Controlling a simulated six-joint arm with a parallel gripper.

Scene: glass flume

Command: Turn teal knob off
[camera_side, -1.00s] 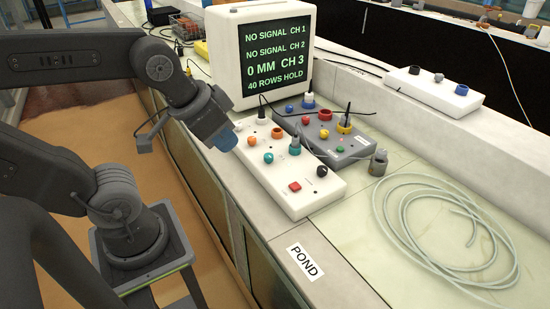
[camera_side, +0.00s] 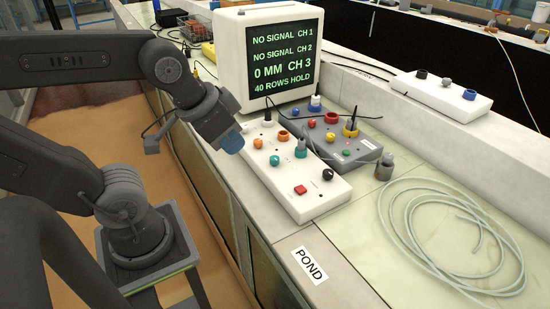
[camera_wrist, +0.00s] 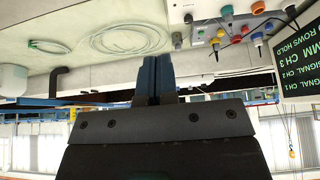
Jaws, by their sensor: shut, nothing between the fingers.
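The teal knob (camera_side: 274,160) sits on the white sloping control box (camera_side: 308,207), in front of an orange knob (camera_side: 258,143). My gripper (camera_side: 231,140), with blue fingers, is in the air to the left of the orange knob and teal knob, apart from both. In the wrist view its fingers (camera_wrist: 155,75) are together with nothing held. Which way the teal knob points is too small to tell. I cannot make it out in the wrist view.
A grey box (camera_side: 350,152) with coloured sockets and cables stands right behind the white box. A monitor (camera_side: 275,55) stands at the back. Coiled tubing (camera_side: 440,230) lies at right. A black knob (camera_side: 328,174) and red button (camera_side: 300,190) share the white box.

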